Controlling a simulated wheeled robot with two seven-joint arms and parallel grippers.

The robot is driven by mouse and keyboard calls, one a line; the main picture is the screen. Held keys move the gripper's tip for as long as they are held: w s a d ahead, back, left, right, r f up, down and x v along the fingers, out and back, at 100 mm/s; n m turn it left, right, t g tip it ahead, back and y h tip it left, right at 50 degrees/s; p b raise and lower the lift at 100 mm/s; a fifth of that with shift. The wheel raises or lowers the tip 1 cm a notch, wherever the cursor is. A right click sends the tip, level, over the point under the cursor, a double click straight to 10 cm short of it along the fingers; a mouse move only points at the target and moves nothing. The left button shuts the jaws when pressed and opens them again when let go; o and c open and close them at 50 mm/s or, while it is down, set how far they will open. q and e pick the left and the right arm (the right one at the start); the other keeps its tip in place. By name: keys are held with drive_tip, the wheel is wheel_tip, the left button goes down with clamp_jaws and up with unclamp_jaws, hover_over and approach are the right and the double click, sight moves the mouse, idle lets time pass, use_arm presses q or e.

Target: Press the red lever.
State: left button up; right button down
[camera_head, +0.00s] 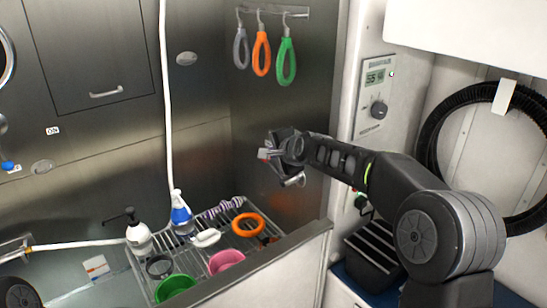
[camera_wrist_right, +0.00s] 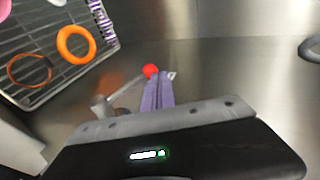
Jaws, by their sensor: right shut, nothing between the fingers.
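The red lever (camera_wrist_right: 151,71) shows in the right wrist view as a round red knob, with a pale rod running down and left from it toward a mount near the steel wall. My right gripper (camera_wrist_right: 160,84) is shut, with nothing between its purple-grey fingers. Its fingertips overlap the lower edge of the knob in that view; I cannot tell whether they touch it. In the head view my right gripper (camera_head: 265,153) is in front of the steel wall, above the rack, and I do not make out the lever there. My left gripper is not in view.
A wire rack (camera_head: 205,260) with bottles, bowls and an orange ring (camera_head: 249,225) stands below the right gripper. Coloured loops (camera_head: 261,54) hang from a rail above. A control panel (camera_head: 377,95) is on the wall to the right. The space between the rack and the loops is open.

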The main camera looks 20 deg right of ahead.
drive_tip(key=s+r, duration=0.4)
drive_tip(key=r, duration=0.6)
drive_tip(key=shift+s+a+r+b, duration=0.2)
drive_tip(key=shift+a+r+b, duration=0.05)
drive_tip(key=shift+r+b, duration=0.05)
